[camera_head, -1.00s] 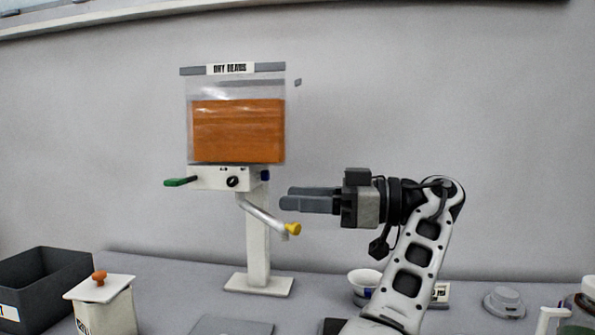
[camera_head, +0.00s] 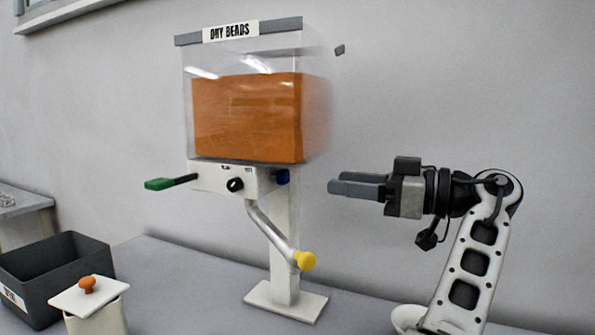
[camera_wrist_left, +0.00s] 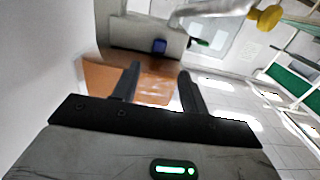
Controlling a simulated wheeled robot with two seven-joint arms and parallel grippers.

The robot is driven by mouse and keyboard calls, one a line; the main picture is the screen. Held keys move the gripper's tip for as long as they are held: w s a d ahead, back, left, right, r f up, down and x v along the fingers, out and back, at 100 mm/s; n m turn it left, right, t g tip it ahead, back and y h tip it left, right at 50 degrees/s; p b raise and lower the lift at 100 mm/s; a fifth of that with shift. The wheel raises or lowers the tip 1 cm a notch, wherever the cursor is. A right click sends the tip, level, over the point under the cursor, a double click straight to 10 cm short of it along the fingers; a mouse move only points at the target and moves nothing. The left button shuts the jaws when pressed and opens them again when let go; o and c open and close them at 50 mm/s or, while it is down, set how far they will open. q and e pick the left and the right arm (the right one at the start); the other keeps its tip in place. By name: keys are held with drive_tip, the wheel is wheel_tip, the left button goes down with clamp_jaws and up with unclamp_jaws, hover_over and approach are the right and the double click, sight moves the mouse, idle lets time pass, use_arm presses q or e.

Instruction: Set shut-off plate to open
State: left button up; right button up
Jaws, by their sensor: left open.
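The dispenser (camera_head: 215,178) is a white housing on a post under a clear bin of orange beads (camera_head: 247,118) labelled "DRY BEADS". A green-handled plate (camera_head: 160,184) sticks out from the housing's left side; I take it as the shut-off plate. A black knob (camera_head: 235,184) is on the front, a blue part (camera_head: 283,177) on the right side. My left gripper (camera_head: 332,187) is right of the housing, open, empty and touching nothing. In the left wrist view, its fingers (camera_wrist_left: 160,70) stand apart before the bin, with the blue part (camera_wrist_left: 159,46) beyond. My right gripper is not in view.
A crank arm with a yellow knob (camera_head: 305,260) hangs below the housing, left of and below my gripper. A dark grey bin (camera_head: 85,258) and a white canister with an orange-knobbed lid (camera_head: 87,287) stand at lower left. The space before the green handle looks free.

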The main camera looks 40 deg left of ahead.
sight(288, 176)
use_arm(q)
drive_tip(key=x, duration=0.9)
drive_tip(key=shift+a+p, duration=0.25)
drive_tip(key=shift+p, duration=0.05)
